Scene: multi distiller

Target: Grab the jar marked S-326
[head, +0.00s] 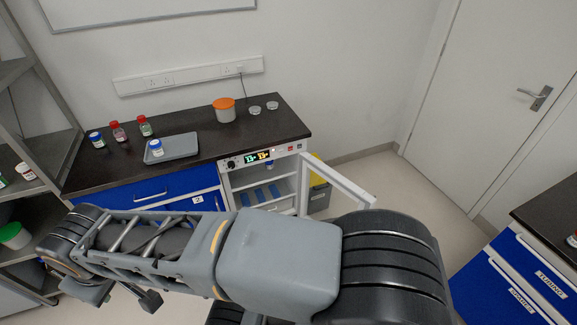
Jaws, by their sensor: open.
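Several small labelled jars are in view, and their markings are too small to read, so I cannot tell which is S-326. On the dark counter at left stand a blue-lidded jar (97,140), a red-lidded jar with pink contents (118,132) and a red-lidded jar with greenish contents (145,127). Another blue-lidded jar (156,149) stands on a grey tray (182,146). A small blue-topped item (269,165) shows inside the open cabinet. My gripper (122,297) is at the lower left, open and apart from all these jars.
The cabinet (262,183) under the counter has its glass door (338,180) swung open. An orange-lidded tub (224,110) and two glass dishes (264,107) stand on the counter. A metal shelf (40,135) holds more jars at left.

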